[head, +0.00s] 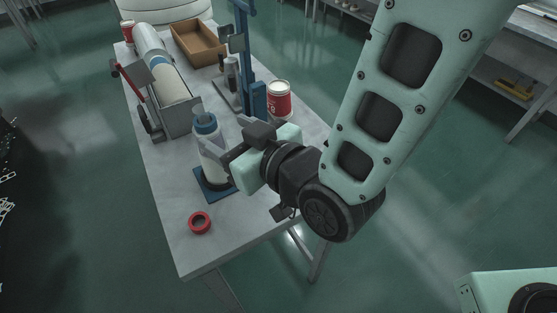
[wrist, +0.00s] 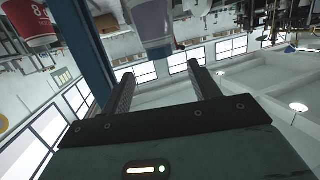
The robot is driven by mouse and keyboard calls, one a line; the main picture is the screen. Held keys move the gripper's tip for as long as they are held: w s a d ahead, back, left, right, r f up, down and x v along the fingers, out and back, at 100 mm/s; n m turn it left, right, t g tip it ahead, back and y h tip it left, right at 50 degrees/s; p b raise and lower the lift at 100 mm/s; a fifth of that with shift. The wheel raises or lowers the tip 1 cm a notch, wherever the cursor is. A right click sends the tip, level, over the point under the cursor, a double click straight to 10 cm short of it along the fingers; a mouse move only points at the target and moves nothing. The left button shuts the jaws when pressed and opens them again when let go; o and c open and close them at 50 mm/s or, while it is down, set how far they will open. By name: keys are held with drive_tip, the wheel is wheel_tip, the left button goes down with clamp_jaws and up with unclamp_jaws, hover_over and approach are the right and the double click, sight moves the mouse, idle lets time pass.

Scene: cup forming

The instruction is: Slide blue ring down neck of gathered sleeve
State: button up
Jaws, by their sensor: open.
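The gathered sleeve (head: 211,151) is a pale upright form on a blue base (head: 211,192) near the table's front. The blue ring (head: 206,125) sits around its upper part, with a grey neck (head: 198,109) showing above it. My gripper (head: 228,154) is open, its fingers pointing at the sleeve's right side in the head view. The fingers overlap the sleeve there, and contact cannot be told. In the wrist view my open fingers (wrist: 164,88) have an empty gap. A pale greyish-purple cylindrical form (wrist: 152,22) shows beyond the gap; which part it is cannot be told.
A red ring (head: 200,222) lies at the table's front. A red cup (head: 279,104) and a blue post (head: 249,70) stand behind my gripper. A roll machine (head: 165,80) and brown tray (head: 198,45) lie farther back. The table's front right is clear.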

drive_tip(key=p+v, duration=1.1)
drive_tip(key=p, duration=0.8)
drive_tip(key=shift+p, duration=0.3)
drive_tip(key=shift+r, duration=0.1)
